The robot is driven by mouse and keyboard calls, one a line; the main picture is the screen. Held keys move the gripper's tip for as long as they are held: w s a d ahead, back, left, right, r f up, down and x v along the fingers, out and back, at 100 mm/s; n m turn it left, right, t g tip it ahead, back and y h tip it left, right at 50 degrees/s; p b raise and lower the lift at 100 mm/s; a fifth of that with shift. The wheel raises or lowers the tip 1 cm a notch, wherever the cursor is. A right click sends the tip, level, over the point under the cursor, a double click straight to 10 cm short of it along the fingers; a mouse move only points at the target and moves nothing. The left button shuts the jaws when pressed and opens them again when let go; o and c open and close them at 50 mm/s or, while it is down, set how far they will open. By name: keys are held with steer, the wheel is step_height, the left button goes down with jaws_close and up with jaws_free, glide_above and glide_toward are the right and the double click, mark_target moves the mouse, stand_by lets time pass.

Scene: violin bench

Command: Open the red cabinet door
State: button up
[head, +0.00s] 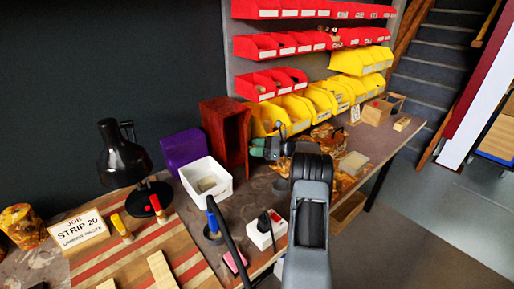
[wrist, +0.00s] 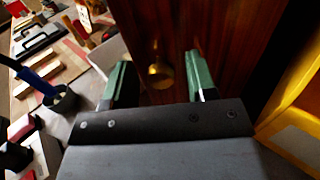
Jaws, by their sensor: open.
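The red cabinet (head: 238,138) stands upright on the bench, between the white tub and the yellow bins. In the wrist view its red-brown wooden door (wrist: 225,45) fills the top middle. A round brass knob (wrist: 160,76) sits on the door. My gripper (wrist: 157,68) is open, with a green-padded finger on each side of the knob in the picture. The knob appears clear of both fingers; the depth between them is hard to tell. In the head view my gripper (head: 272,148) is right of the cabinet. I cannot tell whether the door is ajar.
A purple box (head: 184,150) and a white tub (head: 207,181) stand left of the cabinet. Yellow bins (head: 292,112) are close on its right. A black lamp (head: 124,163) is farther left. A blue-handled tool in a cup (head: 213,232) stands in front.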

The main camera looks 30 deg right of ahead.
steer(key=shift+r, duration=0.1)
steer(key=shift+r, duration=0.25)
step_height(320, 180, up, 2)
steer(key=shift+r, duration=0.2)
steer(key=s+a+r, duration=0.5)
steer(key=s+r, duration=0.5)
steer(key=s, duration=0.3)
steer(key=shift+a, duration=0.1)
